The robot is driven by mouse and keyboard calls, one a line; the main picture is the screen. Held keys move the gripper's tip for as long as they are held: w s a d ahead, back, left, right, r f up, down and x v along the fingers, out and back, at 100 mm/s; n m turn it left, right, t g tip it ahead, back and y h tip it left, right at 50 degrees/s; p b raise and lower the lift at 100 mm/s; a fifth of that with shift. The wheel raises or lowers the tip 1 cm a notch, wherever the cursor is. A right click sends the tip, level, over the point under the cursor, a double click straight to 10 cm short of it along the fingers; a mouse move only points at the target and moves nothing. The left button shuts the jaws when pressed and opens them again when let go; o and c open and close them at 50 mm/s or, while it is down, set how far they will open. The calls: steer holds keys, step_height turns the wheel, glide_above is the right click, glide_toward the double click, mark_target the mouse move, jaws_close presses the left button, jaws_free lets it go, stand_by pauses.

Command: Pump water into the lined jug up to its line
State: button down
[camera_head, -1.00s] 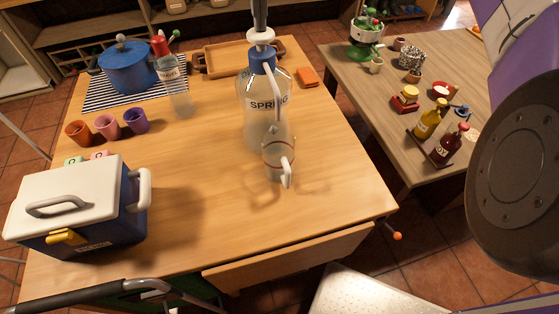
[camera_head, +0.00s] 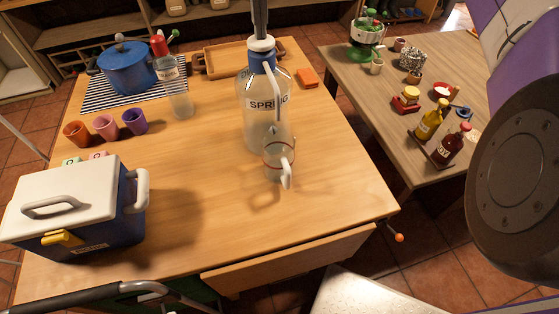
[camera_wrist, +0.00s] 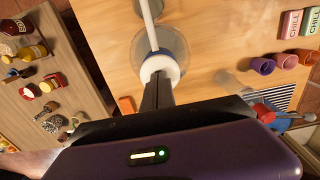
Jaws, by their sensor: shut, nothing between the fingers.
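The clear spring-water bottle (camera_head: 258,110) stands upright on the wooden table, with a blue collar and a white pump head (camera_head: 261,43). Its white spout (camera_head: 276,90) bends down toward the jug. The clear jug (camera_head: 278,160), with a red line around it and a white handle, stands just in front of the bottle under the spout. Its water level is hard to make out. My gripper (camera_head: 260,28) is shut and empty, its fingertips pointing down on top of the pump head. In the wrist view the closed fingers (camera_wrist: 157,92) meet the white pump head (camera_wrist: 160,68).
A blue-and-white cooler (camera_head: 75,205) stands at the front left, with several cups (camera_head: 106,127) behind it. A red-capped bottle (camera_head: 175,85) and blue pot (camera_head: 128,68) stand at the back left. The table's front right is clear.

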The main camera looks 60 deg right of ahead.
steer(key=shift+r+p, duration=1.25)
steer(key=shift+r, duration=0.7)
step_height(320, 180, up, 6)
steer(key=p, duration=0.4)
steer(key=s+a+b, duration=0.2)
steer(key=s+a, duration=0.1)
steer(key=s, duration=0.3)
steer(key=s+a+b, duration=0.2)
steer(key=s+a, duration=0.1)
steer(key=s, duration=0.4)
steer(key=shift+s+a, duration=0.25)
steer(key=shift+a, duration=0.05)
stand_by(0.3)
